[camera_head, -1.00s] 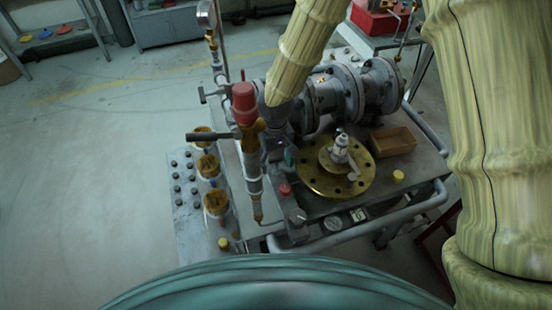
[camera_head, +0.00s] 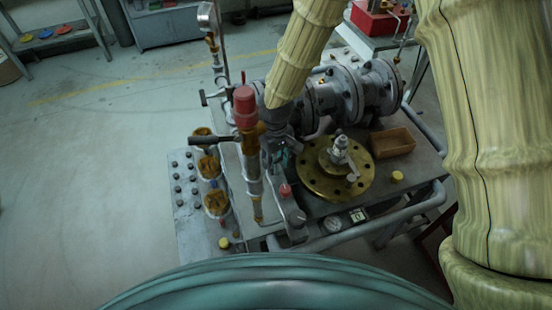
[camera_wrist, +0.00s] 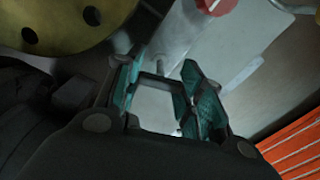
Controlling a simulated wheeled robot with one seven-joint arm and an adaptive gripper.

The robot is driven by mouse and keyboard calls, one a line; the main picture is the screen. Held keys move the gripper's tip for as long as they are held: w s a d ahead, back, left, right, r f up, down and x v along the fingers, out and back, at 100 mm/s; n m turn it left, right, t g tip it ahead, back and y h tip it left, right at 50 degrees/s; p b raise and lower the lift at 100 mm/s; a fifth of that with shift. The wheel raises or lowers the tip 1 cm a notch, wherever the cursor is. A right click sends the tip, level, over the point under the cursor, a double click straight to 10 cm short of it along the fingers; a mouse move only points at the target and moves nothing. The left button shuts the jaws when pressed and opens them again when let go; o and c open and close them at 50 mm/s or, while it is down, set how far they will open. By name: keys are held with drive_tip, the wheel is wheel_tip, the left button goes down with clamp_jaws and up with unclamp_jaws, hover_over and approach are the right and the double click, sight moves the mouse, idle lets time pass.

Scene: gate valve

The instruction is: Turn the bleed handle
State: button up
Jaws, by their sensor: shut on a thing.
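My gripper (camera_head: 281,156) is low between the brass valve with the red cap (camera_head: 245,105) and the round brass flange (camera_head: 315,182). Its teal fingers show in the wrist view (camera_wrist: 165,95), shut on what seems to be the bleed handle. The handle hardly shows between them, so its angle and how it sits in the grip cannot be told. My forearm hides part of the fittings behind. A dark lever (camera_head: 210,139) points left from the brass valve, apart from my gripper.
A small red knob (camera_head: 285,190) is close in front of my gripper. Brass-topped fittings (camera_head: 208,166) line the left side. Open floor lies further left.

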sight(276, 160)
drive_tip(key=n+p, duration=0.1)
drive_tip(key=n, duration=0.5)
drive_tip(key=shift+r+n+p, duration=0.1)
drive_tip(key=shift+n+p, duration=0.2)
drive_tip(key=shift+p, duration=0.1)
drive_tip(key=n+p, duration=0.1)
drive_tip(key=n, duration=0.2)
drive_tip(key=shift+n+p, duration=0.55)
drive_tip(key=shift+n, duration=1.25)
drive_tip(key=o, duration=1)
drive_tip(key=shift+d, duration=0.1)
drive_tip(key=shift+o, duration=0.2)
wheel_tip(276, 160, up, 12)
